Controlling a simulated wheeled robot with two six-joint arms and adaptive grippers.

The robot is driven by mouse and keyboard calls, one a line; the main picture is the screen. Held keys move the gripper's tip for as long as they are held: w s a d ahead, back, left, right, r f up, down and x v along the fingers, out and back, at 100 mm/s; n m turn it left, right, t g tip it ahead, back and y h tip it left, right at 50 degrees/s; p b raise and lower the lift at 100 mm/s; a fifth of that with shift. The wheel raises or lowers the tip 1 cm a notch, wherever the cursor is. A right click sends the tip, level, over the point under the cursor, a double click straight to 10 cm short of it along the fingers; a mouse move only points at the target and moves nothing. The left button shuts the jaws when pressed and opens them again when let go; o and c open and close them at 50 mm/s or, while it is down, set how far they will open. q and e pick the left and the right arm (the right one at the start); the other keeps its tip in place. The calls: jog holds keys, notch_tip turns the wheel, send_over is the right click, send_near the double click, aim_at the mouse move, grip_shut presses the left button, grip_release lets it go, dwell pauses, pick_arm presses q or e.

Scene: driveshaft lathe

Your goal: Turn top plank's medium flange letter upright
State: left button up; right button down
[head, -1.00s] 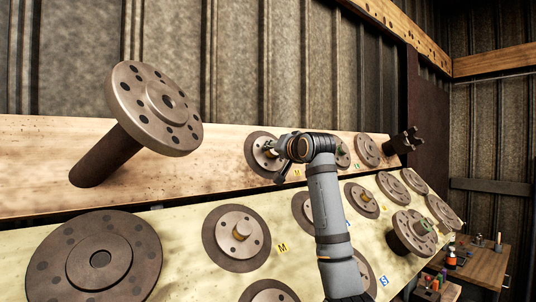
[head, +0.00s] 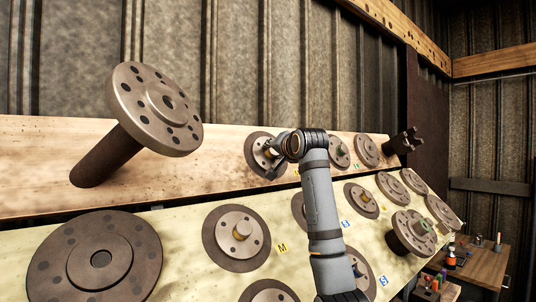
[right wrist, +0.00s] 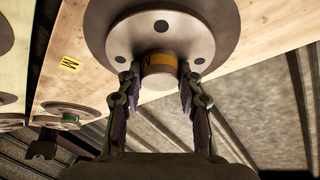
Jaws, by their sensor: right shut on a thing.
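The top plank's medium flange (head: 254,146) is a dark disc with a lighter raised face, partly hidden by my right gripper. In the right wrist view the flange (right wrist: 162,32) fills the top middle, with dark bolt holes and a short hub (right wrist: 160,74) with a yellow band. My left gripper is not in view.
A yellow M tag (right wrist: 70,63) is on the top plank (head: 225,160) beside the flange. A large flange on a shaft (head: 155,108) juts out at left. More flanges hang to the right and on the lower board (head: 185,265). A bench (head: 485,267) stands at far right.

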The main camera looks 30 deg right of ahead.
jog(key=c, duration=1)
grip_release()
jog(key=shift+o, duration=1)
jog(key=shift+w+f, duration=0.15)
jog(key=shift+f, duration=0.1)
jog(key=v, duration=1.2)
jog(key=shift+d+r, duration=0.1)
jog(key=shift+d, duration=0.05)
